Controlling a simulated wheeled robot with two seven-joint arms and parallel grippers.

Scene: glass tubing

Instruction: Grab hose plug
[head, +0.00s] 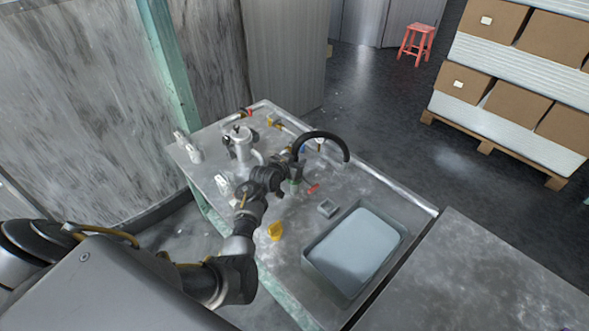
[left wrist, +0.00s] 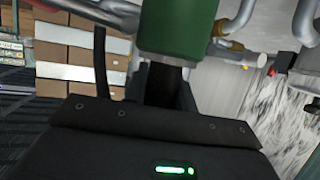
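My left gripper (head: 285,181) is at the back half of the metal table, beside a green fitting (head: 294,184) at the near end of an arched black hose (head: 321,135). In the left wrist view the green fitting (left wrist: 178,26) is large at the top centre, just past my fingers (left wrist: 166,86). A dark piece shows between the fingers, under the green part. I cannot tell whether this is the plug or whether the fingers press on it. The hose (left wrist: 101,62) shows as a thin dark strip on the left. My right gripper is out of view.
A grey basin (head: 315,262), a small grey block (head: 327,208) and a yellow part (head: 275,230) are on the table. A metal vessel with pipes (head: 241,145) stands behind my gripper. A red-handled valve (head: 313,188) is close on its right. The front right tabletop (head: 490,275) is clear.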

